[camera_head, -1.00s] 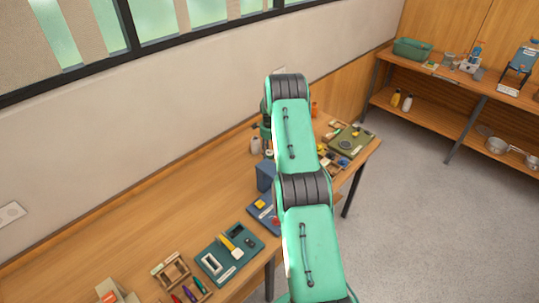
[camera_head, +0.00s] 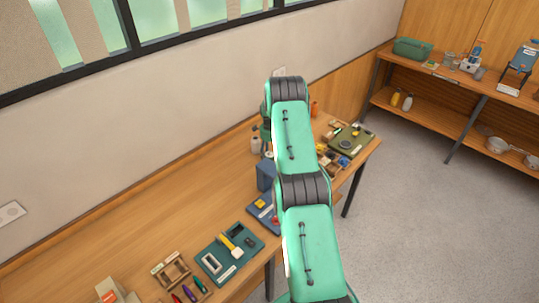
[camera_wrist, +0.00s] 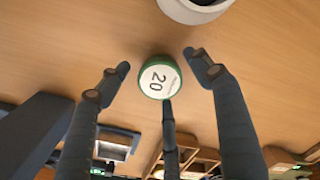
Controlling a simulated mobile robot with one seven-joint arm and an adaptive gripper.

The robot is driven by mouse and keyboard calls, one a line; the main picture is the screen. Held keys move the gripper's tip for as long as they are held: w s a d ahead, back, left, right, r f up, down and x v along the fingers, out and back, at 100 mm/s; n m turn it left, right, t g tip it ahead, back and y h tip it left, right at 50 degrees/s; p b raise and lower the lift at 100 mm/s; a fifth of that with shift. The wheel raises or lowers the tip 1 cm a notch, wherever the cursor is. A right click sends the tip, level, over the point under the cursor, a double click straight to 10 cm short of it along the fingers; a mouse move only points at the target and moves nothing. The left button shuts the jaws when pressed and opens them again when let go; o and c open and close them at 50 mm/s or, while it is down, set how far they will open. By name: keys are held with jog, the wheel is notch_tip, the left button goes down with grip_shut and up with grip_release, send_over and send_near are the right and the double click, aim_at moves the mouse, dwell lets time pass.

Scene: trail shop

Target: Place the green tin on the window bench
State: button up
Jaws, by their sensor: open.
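The green tin (camera_wrist: 158,76) shows its round white lid, marked 20, in the wrist view. It stands on the wooden window bench (camera_wrist: 62,52). My gripper (camera_wrist: 158,62) is open, with its three dark fingers spread around the tin, and gaps show between the fingertips and its side. In the head view my arm hides most of the gripper, and I cannot make out the tin. The window bench (camera_head: 130,225) runs along the wall under the window there.
A white round vessel (camera_wrist: 195,8) stands close to the tin. A dark blue box (camera_head: 265,176), a teal tray with tools (camera_head: 230,254) and wooden organisers (camera_head: 172,272) lie on the bench. The bench's left part has bare room. Shelving (camera_head: 445,85) stands at the right.

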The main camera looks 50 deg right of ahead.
aim_at(269, 154)
jog(key=shift+r, duration=0.1)
notch_tip(269, 154, up, 12)
jog(key=shift+b, duration=0.3)
dwell(0.5)
dwell(0.4)
jog(key=shift+r, duration=0.1)
